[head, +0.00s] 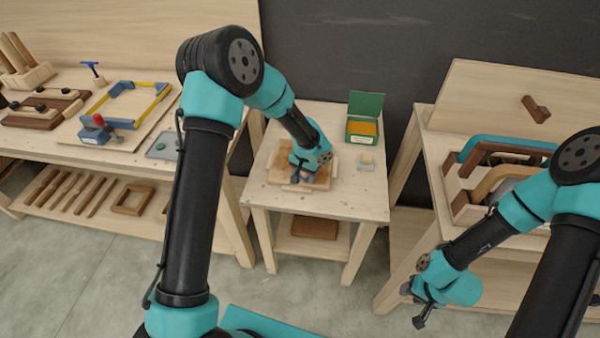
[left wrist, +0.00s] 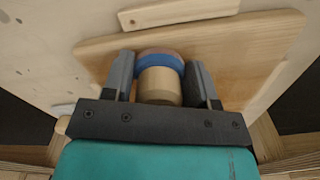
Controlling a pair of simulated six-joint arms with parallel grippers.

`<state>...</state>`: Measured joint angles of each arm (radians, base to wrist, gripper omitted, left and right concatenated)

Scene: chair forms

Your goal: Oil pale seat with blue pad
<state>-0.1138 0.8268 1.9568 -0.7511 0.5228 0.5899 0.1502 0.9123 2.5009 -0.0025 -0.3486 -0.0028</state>
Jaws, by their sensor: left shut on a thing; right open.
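The pale wooden seat (head: 322,178) lies flat on the small middle table; it also shows in the left wrist view (left wrist: 235,55). My left gripper (head: 300,178) is over the seat. In the left wrist view its two fingers (left wrist: 162,85) are shut on the blue pad (left wrist: 160,62), which has a round pale wooden knob (left wrist: 160,87). The pad is at the seat's surface; I cannot tell whether it touches. In the head view the pad is mostly hidden by my gripper. My right gripper (head: 415,305) is open and empty, low in front of the right bench.
A green box (head: 363,118) with an open lid and a small clear dish (head: 366,162) stand on the middle table, right of the seat. The left bench (head: 215,170) holds a blue-yellow frame (head: 128,100) and clamps. The right bench (head: 440,190) holds a rack of curved chair parts (head: 490,170).

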